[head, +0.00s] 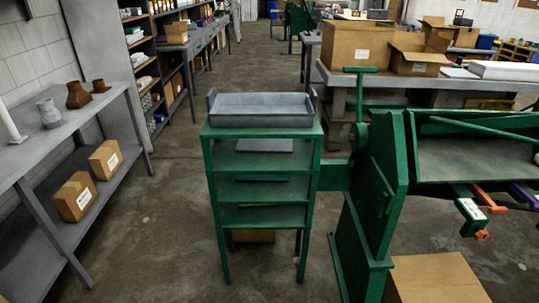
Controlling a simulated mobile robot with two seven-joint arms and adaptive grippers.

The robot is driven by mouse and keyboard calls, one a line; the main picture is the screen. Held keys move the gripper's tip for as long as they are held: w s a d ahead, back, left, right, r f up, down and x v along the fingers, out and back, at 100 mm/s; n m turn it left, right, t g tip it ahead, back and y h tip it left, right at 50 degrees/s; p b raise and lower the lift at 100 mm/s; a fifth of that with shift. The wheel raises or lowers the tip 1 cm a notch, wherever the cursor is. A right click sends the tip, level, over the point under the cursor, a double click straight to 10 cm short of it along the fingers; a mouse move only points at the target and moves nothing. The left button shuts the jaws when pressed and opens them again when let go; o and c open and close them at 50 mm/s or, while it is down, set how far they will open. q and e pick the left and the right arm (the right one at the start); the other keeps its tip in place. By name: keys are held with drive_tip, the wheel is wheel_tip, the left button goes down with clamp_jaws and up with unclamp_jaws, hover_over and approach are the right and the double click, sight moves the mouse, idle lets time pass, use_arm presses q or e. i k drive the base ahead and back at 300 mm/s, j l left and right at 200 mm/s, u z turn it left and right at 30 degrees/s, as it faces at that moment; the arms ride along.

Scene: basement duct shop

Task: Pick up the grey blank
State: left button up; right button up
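A flat grey sheet (265,145), which looks like the grey blank, lies on the shelf just below the top of a green rack (215,178) in the middle of the view. The rack's top and a grey metal tray (262,111) on it stand above the sheet. Only part of the sheet shows; its back is hard to make out in the shade. Neither of my grippers is in view.
A green machine (385,165) stands close against the rack's right side. A grey shelf table (75,120) with boxes (75,197) is at left. A cardboard box (435,280) lies at front right. Open floor (165,240) lies left of the rack.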

sight(281, 145)
drive_tip(key=k, duration=0.15)
drive_tip(key=i+j+u, duration=0.75)
drive_tip(key=i+j, duration=0.15)
drive_tip(key=i+j+u, duration=0.2)
drive_tip(key=i+u, duration=0.15)
drive_tip(key=i, duration=0.2)
drive_tip(key=i+z, duration=0.35)
drive_tip(key=i+j+z, duration=0.15)
drive_tip(key=i+z, duration=0.15)
drive_tip(key=i, duration=0.2)
drive_tip(key=i+j+z, duration=0.2)
drive_tip(key=i+z, duration=0.15)
drive_tip(key=i+j+z, duration=0.4)
drive_tip(key=z, duration=0.3)
drive_tip(key=i+j+z, duration=0.15)
drive_tip(key=i+z, duration=0.25)
drive_tip(key=j+z, duration=0.2)
drive_tip(key=z, duration=0.2)
drive_tip(key=i+j+z, duration=0.2)
drive_tip(key=z, duration=0.2)
drive_tip(key=i+j+z, duration=0.1)
drive_tip(key=j+z, duration=0.35)
drive_tip(key=l, duration=0.1)
